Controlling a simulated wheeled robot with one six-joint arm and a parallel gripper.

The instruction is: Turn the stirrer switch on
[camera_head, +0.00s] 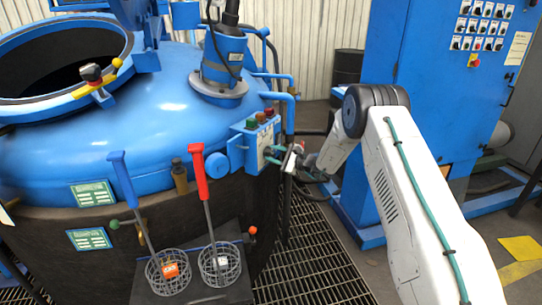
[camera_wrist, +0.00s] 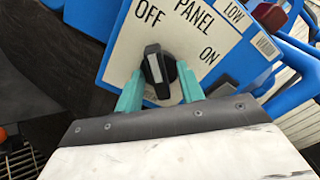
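The stirrer switch is a black knob with a white mark (camera_wrist: 155,62) on a white plate (camera_wrist: 120,50) in the wrist view. The plate reads "PANEL", "OFF" and "ON". The white mark points up, toward "OFF"; "ON" is to the right. My gripper (camera_wrist: 161,80) has its two teal fingers apart, one on each side of the knob's lower part. The fingers look close to the knob, but I cannot tell whether they touch it. In the head view my gripper (camera_head: 281,156) is at the blue control box (camera_head: 248,143), where the knob is too small to make out.
Two wire baskets (camera_head: 168,272) with blue and red handles stand in front. A tall blue cabinet (camera_head: 425,80) is at right. A red part (camera_wrist: 269,15) sits beside the plate. Floor grating (camera_head: 310,255) lies below.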

